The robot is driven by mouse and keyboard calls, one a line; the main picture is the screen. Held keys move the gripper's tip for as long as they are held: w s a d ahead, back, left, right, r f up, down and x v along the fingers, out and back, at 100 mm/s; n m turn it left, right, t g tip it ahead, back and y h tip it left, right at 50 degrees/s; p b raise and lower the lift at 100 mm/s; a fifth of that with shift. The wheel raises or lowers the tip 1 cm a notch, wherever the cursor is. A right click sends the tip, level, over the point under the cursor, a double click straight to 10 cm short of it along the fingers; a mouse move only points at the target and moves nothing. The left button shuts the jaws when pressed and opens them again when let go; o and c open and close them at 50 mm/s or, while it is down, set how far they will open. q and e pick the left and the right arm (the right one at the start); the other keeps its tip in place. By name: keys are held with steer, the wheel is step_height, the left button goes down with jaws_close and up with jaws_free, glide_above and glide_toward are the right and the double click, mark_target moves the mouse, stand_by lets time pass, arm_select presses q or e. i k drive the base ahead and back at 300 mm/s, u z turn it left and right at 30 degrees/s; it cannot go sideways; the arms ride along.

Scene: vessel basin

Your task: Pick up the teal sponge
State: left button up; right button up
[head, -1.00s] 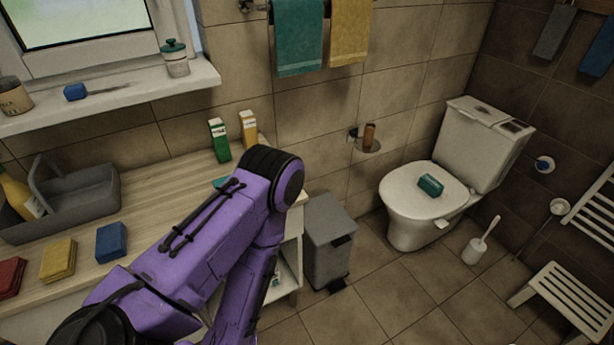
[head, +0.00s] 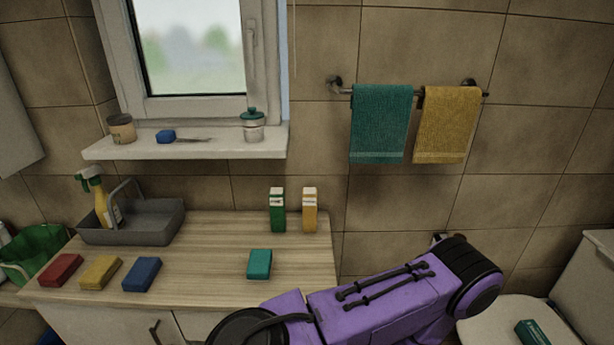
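A teal sponge (head: 260,264) lies flat on the wooden counter (head: 210,235), toward its right end and in front of two upright boxes. A second, darker teal block (head: 532,333) lies on the toilet lid at the bottom right, partly cut off by the frame; I cannot tell whether it is a sponge. A purple arm of mine crosses the bottom of the head view, to the right of and below the counter sponge. Neither of my grippers shows, so nothing held can be seen.
A green box (head: 278,211) and a yellow box (head: 309,210) stand behind the sponge. Red (head: 61,270), yellow (head: 100,272) and blue (head: 142,274) sponges lie at the left. A grey caddy (head: 135,225) holds a spray bottle (head: 101,200). Counter around the teal sponge is clear.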

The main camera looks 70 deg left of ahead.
mark_target(260, 264)
steer(key=i, duration=0.55)
steer(key=u, duration=3.2)
